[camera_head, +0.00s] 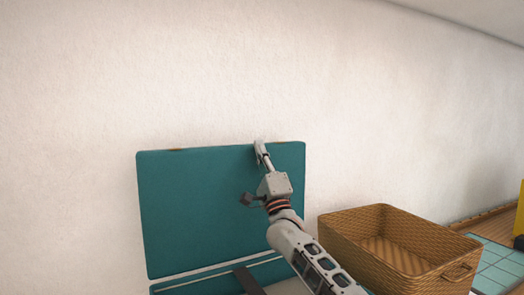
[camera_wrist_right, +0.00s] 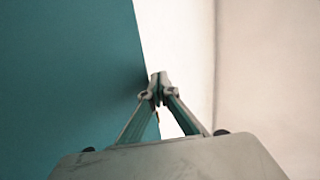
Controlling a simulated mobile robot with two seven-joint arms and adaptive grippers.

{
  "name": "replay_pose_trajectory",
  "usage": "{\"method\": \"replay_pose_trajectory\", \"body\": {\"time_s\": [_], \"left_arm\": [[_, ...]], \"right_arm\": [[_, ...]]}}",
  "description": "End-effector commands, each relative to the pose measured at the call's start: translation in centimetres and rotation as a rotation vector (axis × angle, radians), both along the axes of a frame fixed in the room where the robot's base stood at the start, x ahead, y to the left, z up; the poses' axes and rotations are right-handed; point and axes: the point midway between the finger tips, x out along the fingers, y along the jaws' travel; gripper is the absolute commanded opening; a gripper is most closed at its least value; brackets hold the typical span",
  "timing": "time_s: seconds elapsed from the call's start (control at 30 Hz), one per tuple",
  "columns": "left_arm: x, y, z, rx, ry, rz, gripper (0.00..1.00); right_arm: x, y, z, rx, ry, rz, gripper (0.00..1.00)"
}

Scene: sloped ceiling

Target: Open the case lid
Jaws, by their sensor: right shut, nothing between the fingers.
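The teal case stands against the pale wall with its lid (camera_head: 195,210) raised upright. The lower part of the case (camera_head: 175,287) shows only as a strip at the bottom of the head view. My right gripper (camera_head: 260,146) is shut and empty at the lid's top edge, right of its middle. In the right wrist view the closed fingertips (camera_wrist_right: 157,80) are right beside the edge of the teal lid (camera_wrist_right: 70,80); I cannot tell whether they touch it. My right arm hides part of the lid and the lower case. My left gripper is not in view.
A woven basket (camera_head: 345,237), empty as far as I see, stands right of the case. Beyond it are light blue tiles (camera_head: 497,262) and a yellow thing (camera_head: 520,220) at the right edge. The wall (camera_head: 80,90) is close behind the lid.

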Motion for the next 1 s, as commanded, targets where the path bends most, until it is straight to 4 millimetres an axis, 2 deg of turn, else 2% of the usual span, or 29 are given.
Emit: {"method": "replay_pose_trajectory", "body": {"time_s": [0.67, 0.87, 1.0], "left_arm": [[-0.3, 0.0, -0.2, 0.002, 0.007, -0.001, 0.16], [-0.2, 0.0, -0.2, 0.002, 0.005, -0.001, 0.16], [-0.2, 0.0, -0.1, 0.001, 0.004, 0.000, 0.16]], "right_arm": [[0.1, 0.1, -0.4, -0.002, 0.002, 0.000, 0.00], [-1.1, -0.4, -1.8, 0.000, 0.004, 0.001, 0.00], [-2.7, -0.9, -3.6, 0.000, 0.004, 0.001, 0.00]]}}
